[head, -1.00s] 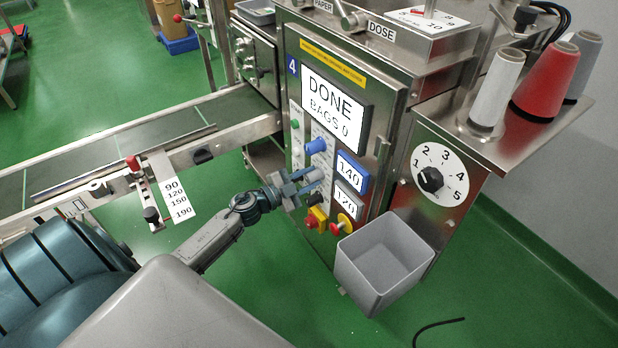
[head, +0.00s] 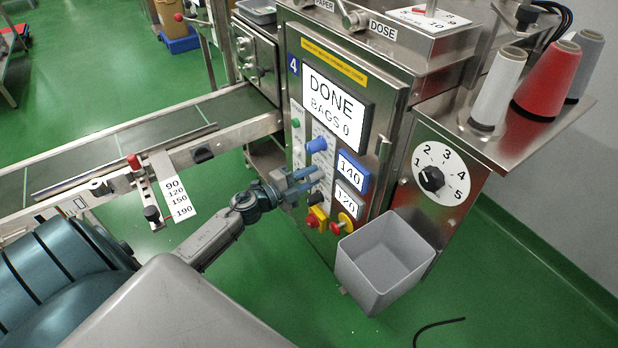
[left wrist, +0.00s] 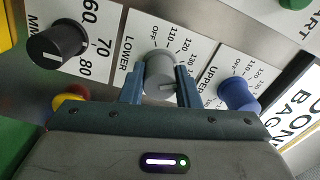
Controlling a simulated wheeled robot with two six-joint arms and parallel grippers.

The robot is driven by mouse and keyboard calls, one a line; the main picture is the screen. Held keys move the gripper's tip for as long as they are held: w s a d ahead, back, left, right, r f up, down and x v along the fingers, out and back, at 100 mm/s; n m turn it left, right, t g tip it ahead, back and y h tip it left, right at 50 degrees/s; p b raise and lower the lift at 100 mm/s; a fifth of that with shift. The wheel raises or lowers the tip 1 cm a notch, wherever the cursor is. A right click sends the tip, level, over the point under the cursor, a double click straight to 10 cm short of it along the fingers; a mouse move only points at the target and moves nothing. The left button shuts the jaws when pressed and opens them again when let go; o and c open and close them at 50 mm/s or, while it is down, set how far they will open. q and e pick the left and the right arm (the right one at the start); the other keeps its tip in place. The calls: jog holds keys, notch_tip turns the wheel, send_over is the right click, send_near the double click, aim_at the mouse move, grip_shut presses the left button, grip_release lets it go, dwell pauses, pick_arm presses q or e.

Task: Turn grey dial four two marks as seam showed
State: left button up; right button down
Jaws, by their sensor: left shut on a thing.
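The grey dial (left wrist: 160,72) sits on the panel of machine four, beside the word LOWER and a printed scale. My left gripper (left wrist: 160,88) has a finger on each side of it and is shut on it. In the head view my left gripper (head: 305,180) reaches the panel from the left and mostly hides the dial. The grey-edged display (head: 348,201) reads 120 and the blue-edged display (head: 352,170) reads 140. The screen (head: 335,108) reads DONE, BAGS 0. My right gripper is not in view.
A blue dial (left wrist: 239,94) and a black dial (left wrist: 57,43) flank the grey one. Below are a yellow-and-red switch (head: 317,216) and a red button (head: 342,224). A grey bin (head: 385,262) hangs at the lower right. A conveyor (head: 120,143) runs left.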

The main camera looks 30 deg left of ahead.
pick_arm(q)
jog(key=shift+m, duration=0.9)
jog(key=shift+m+b, duration=0.35)
jog(key=shift+m, duration=1.25)
jog(key=shift+m+b, duration=0.3)
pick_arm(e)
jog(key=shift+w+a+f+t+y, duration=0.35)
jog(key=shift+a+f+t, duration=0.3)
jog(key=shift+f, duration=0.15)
pick_arm(q)
jog(key=shift+r, duration=0.1)
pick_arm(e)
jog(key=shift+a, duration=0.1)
pick_arm(q)
jog(key=shift+w, duration=0.1)
jog(key=o, duration=1)
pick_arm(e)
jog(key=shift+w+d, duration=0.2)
